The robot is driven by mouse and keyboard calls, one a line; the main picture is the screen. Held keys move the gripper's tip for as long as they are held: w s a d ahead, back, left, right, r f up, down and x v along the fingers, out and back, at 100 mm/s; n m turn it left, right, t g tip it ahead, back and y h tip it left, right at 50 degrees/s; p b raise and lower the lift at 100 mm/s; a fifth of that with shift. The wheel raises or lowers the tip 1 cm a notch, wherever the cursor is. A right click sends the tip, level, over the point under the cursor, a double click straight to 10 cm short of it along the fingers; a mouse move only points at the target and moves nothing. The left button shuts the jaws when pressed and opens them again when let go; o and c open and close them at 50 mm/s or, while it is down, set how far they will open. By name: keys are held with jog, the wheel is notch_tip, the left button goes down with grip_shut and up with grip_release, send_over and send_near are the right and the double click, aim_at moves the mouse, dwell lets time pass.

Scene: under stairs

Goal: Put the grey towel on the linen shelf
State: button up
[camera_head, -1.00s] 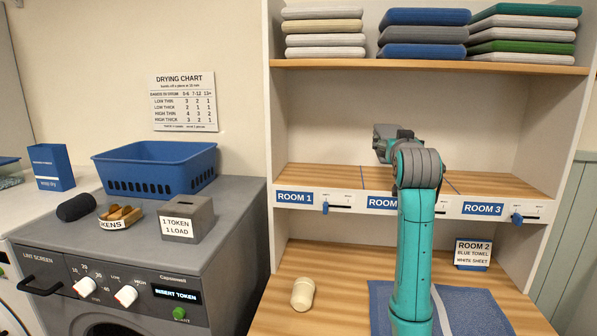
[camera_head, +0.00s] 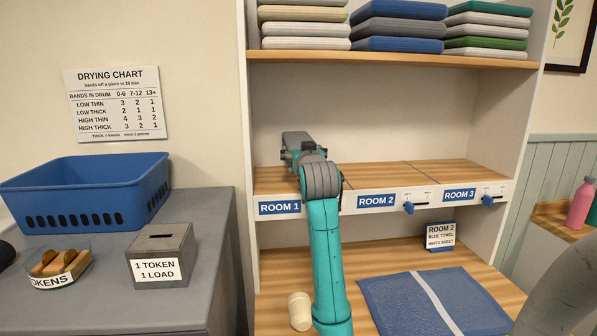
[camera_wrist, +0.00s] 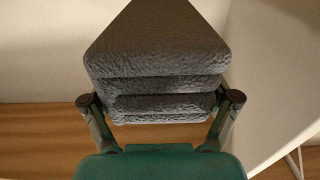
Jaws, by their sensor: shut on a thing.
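A grey folded towel (camera_wrist: 158,50) in several thick layers fills the upper middle of the wrist view. My gripper (camera_wrist: 160,108) is shut on it, with one finger at each side of its near end. In the head view my gripper (camera_head: 298,143) is at the middle shelf (camera_head: 380,177), over the ROOM 1 section at its left end. The towel cannot be made out there, hidden by my wrist. The upper shelf (camera_head: 400,58) bears stacks of folded linen: a pale stack (camera_head: 304,28), a blue and grey stack (camera_head: 398,28) and a green and grey stack (camera_head: 487,30).
The ROOM 2 and ROOM 3 sections look empty. Below are a blue striped towel (camera_head: 395,300), a cream cup (camera_head: 300,310) and a ROOM 2 card (camera_head: 440,236). Left are a blue basket (camera_head: 90,185) and a token box (camera_head: 160,256). The shelf's left side panel is close by.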

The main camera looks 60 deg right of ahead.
jog(key=shift+f, duration=2.55)
jog(key=shift+f, duration=0.1)
jog(key=o, duration=1.2)
jog(key=v, duration=1.2)
jog(key=shift+s, duration=0.1)
